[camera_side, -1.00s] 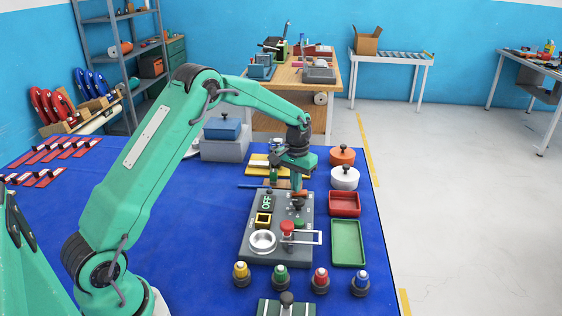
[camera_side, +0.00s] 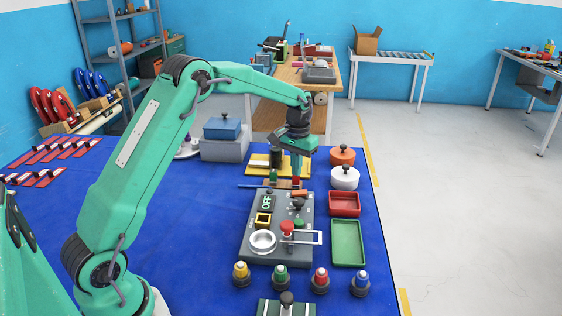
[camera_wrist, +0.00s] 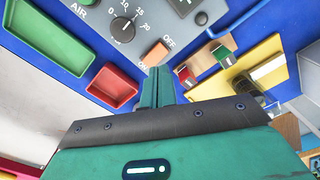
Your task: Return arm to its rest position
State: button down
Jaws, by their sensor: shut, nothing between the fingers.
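My green arm bends over the blue table in the side view, with my gripper (camera_side: 296,158) pointing down above the far end of the grey control panel (camera_side: 279,222). In the wrist view my gripper (camera_wrist: 158,72) has its two teal fingers together with nothing between them. The fingertips appear just below the orange ON/OFF rocker switch (camera_wrist: 156,53) in that picture. They look raised clear of the panel. The rocker also shows in the side view (camera_side: 300,193). The panel's black dial (camera_wrist: 122,29) is at upper left in the wrist view.
A red tray (camera_side: 345,204) and a green tray (camera_side: 348,243) lie right of the panel. White (camera_side: 344,178) and orange (camera_side: 342,156) lidded pots stand behind them. Several coloured buttons line the front. A yellow board (camera_side: 262,164) lies beyond. Blue table left of the panel is bare.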

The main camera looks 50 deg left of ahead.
jog(key=shift+r, duration=0.4)
jog(key=s+d+r+m+t, duration=0.1)
jog(key=s+d+r, duration=0.2)
jog(key=s+r, duration=0.4)
jog(key=s+d+r+t, duration=0.2)
jog(key=s+d+r, duration=0.2)
jog(key=s+r, duration=0.3)
jog(key=s+d+m+t, duration=0.2)
jog(key=s+d, duration=0.2)
jog(key=s, duration=1.4)
jog(key=shift+f+t, duration=0.3)
